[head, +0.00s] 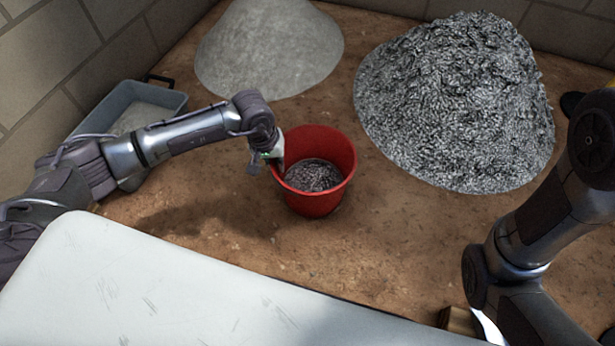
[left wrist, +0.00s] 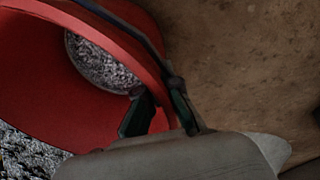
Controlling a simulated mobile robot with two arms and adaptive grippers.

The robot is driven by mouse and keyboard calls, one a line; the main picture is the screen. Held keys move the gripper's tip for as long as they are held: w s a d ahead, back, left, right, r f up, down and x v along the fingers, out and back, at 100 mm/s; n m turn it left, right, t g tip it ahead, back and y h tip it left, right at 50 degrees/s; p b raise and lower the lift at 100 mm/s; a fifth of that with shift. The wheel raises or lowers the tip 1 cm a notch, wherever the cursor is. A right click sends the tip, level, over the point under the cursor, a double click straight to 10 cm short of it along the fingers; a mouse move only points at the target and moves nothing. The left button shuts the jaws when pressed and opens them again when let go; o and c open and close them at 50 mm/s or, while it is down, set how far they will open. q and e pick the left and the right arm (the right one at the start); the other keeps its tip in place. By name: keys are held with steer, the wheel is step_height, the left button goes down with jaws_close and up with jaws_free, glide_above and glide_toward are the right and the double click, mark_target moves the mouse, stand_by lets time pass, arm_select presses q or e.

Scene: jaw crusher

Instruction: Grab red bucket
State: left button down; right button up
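The red bucket (head: 318,200) stands upright on the brown ground in the middle of the head view, with grey gravel (head: 313,177) inside. My left gripper (head: 277,166) is at the left side of its rim. In the left wrist view, the fingers (left wrist: 162,108) straddle the wall of the bucket (left wrist: 40,70), one inside and one outside. They look closed on the wall, close to the rim. My right arm shows at the right of the head view, but its gripper is not visible.
A pale grey powder heap (head: 268,50) lies behind the bucket and a dark grey gravel heap (head: 455,105) to its right. A grey-blue tub (head: 168,98) stands at the left by the block wall (head: 60,50). Bare ground (head: 390,240) lies right of the bucket.

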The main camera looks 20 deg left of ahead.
arm_select(q)
steer(key=shift+r, duration=0.25)
